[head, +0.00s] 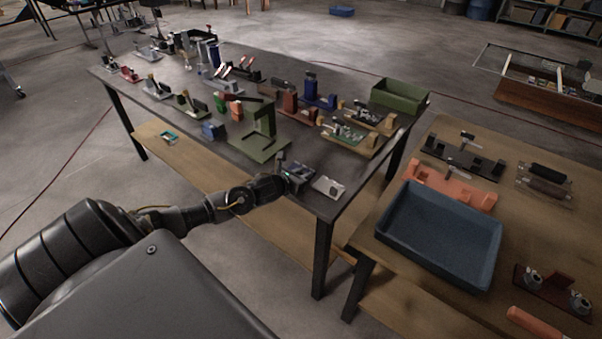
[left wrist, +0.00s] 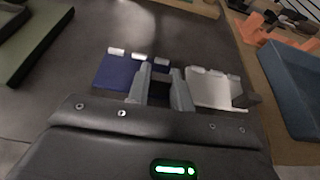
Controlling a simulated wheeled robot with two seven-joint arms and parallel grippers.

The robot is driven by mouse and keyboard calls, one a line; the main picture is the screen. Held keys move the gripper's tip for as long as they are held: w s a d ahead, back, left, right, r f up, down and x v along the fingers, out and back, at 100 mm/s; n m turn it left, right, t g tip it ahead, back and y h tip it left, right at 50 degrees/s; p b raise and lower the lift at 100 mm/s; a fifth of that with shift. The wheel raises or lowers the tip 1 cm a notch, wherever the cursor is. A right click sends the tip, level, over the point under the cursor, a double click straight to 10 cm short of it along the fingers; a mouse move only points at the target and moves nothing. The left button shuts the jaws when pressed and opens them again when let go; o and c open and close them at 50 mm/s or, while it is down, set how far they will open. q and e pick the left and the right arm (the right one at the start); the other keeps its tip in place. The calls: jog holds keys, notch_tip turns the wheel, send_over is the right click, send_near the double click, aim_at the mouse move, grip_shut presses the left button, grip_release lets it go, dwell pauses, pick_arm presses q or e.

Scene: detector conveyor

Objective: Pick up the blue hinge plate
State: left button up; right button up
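The blue hinge plate (left wrist: 117,72) lies flat on the dark table in the left wrist view, with pale hinge knuckles along its far edge. In the head view the blue plate (head: 302,170) is small and partly covered by my gripper. My left gripper (left wrist: 162,70) is low over the plate's right part, its two fingers apart with a gap between them. The fingers hide part of the plate, and I cannot tell whether they touch it. The left gripper (head: 290,179) also shows at the table's near edge in the head view. My right gripper is not in view.
A light grey hinge plate (left wrist: 212,88) lies close to the right of the fingers. A green stand (head: 262,140) and several fixtures stand farther back on the dark table (head: 235,165). A blue bin (head: 440,235) sits on the wooden table at right.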

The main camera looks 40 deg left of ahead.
pick_arm(q)
grip_shut()
jog(key=shift+r, duration=0.15)
jog(key=shift+r+b, duration=0.45)
jog(key=shift+r, duration=0.15)
jog(key=shift+w+r+b, duration=0.1)
jog(key=shift+r+b, duration=0.35)
jog(key=shift+r, duration=0.4)
jog(key=r+b+v, duration=0.1)
jog(key=v, duration=0.7)
jog(key=w+r+v, duration=0.1)
jog(key=r+v, duration=0.1)
jog(key=v, duration=0.6)
jog(key=shift+a+r+b, duration=0.35)
jog(key=shift+a+r, duration=0.1)
jog(key=shift+s, duration=0.15)
